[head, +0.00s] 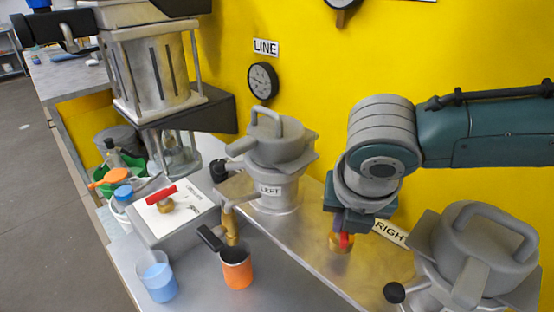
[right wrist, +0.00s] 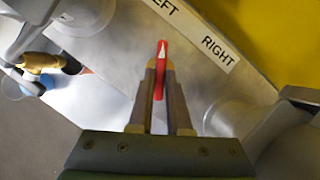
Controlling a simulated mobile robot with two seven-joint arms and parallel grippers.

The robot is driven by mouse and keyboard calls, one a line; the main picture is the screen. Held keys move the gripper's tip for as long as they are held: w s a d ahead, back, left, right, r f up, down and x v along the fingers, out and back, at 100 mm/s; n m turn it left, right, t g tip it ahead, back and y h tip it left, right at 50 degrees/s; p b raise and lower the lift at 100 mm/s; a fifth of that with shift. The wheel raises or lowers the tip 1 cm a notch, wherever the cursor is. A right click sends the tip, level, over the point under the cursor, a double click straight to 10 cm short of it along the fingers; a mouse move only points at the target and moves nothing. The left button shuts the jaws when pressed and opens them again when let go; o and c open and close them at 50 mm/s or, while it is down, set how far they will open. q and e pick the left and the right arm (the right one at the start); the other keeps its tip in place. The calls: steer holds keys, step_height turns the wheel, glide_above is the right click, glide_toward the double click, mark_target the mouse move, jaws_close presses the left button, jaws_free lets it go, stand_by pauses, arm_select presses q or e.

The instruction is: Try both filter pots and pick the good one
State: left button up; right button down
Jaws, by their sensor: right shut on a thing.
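The left filter pot (head: 277,150), grey with a top handle and a LEFT label, stands mid-picture in the head view. The right filter pot (head: 480,250), also grey, is at the lower right beside a RIGHT label (head: 390,232). My right gripper (head: 343,230) is between the pots, pointing down and shut on a red lever (head: 344,241) above a brass valve body (head: 338,246). In the right wrist view, the red lever (right wrist: 161,68) with a white pointer mark sticks out between the fingertips (right wrist: 160,85).
A brass spout (head: 230,222) comes down near an orange cup (head: 237,268). A blue beaker (head: 158,281) stands further left. A red-handled valve (head: 165,197) is on a white plate. A LINE gauge (head: 263,80) is on the yellow wall.

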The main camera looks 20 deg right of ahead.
steer(key=shift+a+r+m+g+p, duration=0.15)
steer(key=shift+m+g+p, duration=0.2)
steer(key=shift+m, duration=0.55)
steer(key=shift+w+a+m+g+h, duration=0.15)
steer(key=shift+m+h, duration=0.1)
steer(key=shift+m, duration=0.25)
steer(key=shift+d+m+g+h, duration=0.1)
steer(key=shift+m+h, duration=0.15)
steer(key=shift+m, duration=0.25)
steer(key=m, duration=0.2)
steer(key=m+g, duration=0.1)
steer(key=shift+w+a+f+m+h, duration=0.15)
steer(key=shift+w+f+m+h, duration=0.05)
steer(key=shift+w+m+h, duration=0.1)
steer(key=m+b, duration=0.1)
steer(key=m+g, duration=0.1)
steer(key=m, duration=0.1)
steer(key=shift+w+f+m+g+b, duration=0.1)
steer(key=shift+w+m+g+b, duration=0.05)
steer(key=shift+m+g+b, duration=0.2)
steer(key=m+b, duration=0.1)
steer(key=m+g+b, duration=0.1)
steer(key=m+b, duration=0.1)
steer(key=shift+w+m, duration=0.2)
steer(key=shift+m, duration=0.05)
steer(key=shift+m+g+b, duration=0.35)
steer(key=shift+m+b, duration=0.1)
steer(key=shift+m, duration=0.15)
